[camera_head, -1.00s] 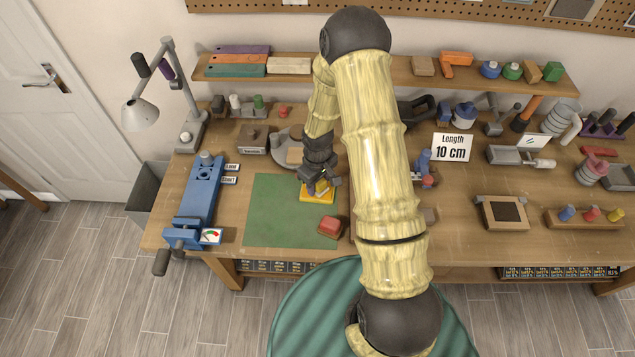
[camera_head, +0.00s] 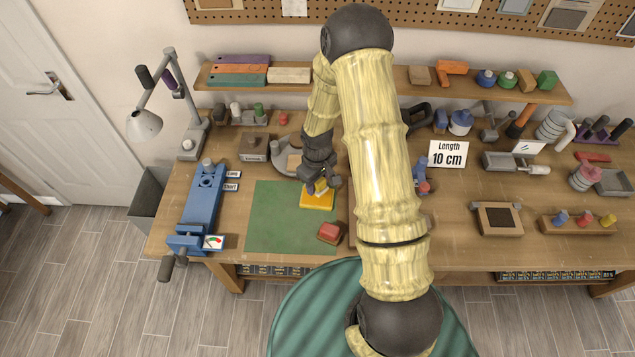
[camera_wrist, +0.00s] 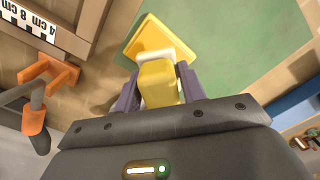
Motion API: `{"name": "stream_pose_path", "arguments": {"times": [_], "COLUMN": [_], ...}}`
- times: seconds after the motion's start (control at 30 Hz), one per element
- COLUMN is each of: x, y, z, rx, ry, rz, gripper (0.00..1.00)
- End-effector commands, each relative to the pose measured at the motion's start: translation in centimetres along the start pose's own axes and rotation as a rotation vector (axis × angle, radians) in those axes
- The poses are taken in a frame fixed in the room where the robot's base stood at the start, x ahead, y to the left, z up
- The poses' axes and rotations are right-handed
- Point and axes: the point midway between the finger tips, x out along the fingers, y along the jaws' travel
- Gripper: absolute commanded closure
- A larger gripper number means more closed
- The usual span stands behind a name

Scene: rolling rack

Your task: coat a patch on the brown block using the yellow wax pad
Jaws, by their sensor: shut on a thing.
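My gripper (camera_head: 320,184) is shut on the upright yellow handle of the yellow wax pad (camera_head: 317,199). In the wrist view the pad (camera_wrist: 156,38) is a flat yellow square with a pale collar under the handle, between the two dark purple fingers of my gripper (camera_wrist: 158,92). It is over the right part of the green mat (camera_head: 270,222); I cannot tell whether it touches anything below. A small red-topped piece with a brown base (camera_head: 331,232) sits at the mat's right edge. I cannot tell which thing is the brown block; a brown one (camera_head: 420,75) lies on the shelf.
A blue vise (camera_head: 203,195) stands left of the mat. A grey disc with a tan piece (camera_head: 284,160) is behind my gripper. An orange-handled tool (camera_wrist: 45,85) lies nearby in the wrist view. The mat's left half is clear. My arm hides the table's middle.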

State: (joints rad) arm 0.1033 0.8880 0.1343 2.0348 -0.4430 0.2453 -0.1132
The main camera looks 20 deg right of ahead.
Motion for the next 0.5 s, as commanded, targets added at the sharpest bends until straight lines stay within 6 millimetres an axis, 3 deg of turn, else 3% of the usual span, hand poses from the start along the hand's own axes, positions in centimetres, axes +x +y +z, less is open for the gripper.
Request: {"name": "stream_pose_path", "arguments": {"times": [0.3,0.5], "x": [-2.4,-2.9], "y": [0.1,0.1], "z": [0.0,0.0], "rx": [0.002,0.002], "ry": [0.000,0.000], "rz": [0.000,0.000], "gripper": [0.78,0.78]}}
